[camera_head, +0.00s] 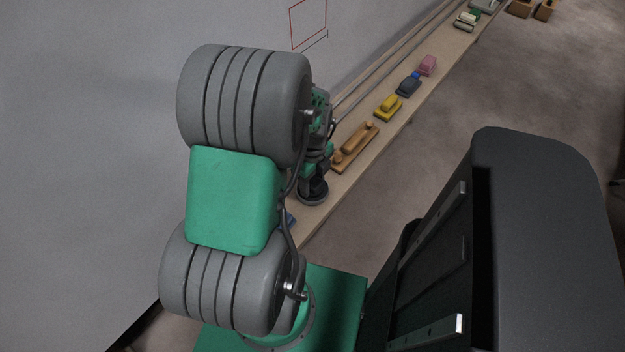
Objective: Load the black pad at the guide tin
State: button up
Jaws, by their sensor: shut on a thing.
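My gripper (314,179) is at the lower end of my arm, over the near part of the long wooden shelf. It is small and dark in this view, and its fingers are hard to make out. It is shut on a dark thing that I take to be the black pad, mostly hidden by the gripper. Right under it is a round, dark tin with a grey rim (313,198), which looks like the guide tin. I cannot tell whether the pad touches the tin.
The narrow shelf (316,219) runs along the grey wall. Farther along stand a wooden long block (355,147), a yellow block (388,107), a dark grey block (408,85) and a pink block (428,65). A blue thing (290,219) is partly hidden behind my arm.

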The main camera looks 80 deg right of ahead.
aim_at(313, 181)
notch_tip(313, 181, up, 7)
jog(key=p, duration=0.6)
dwell(0.3)
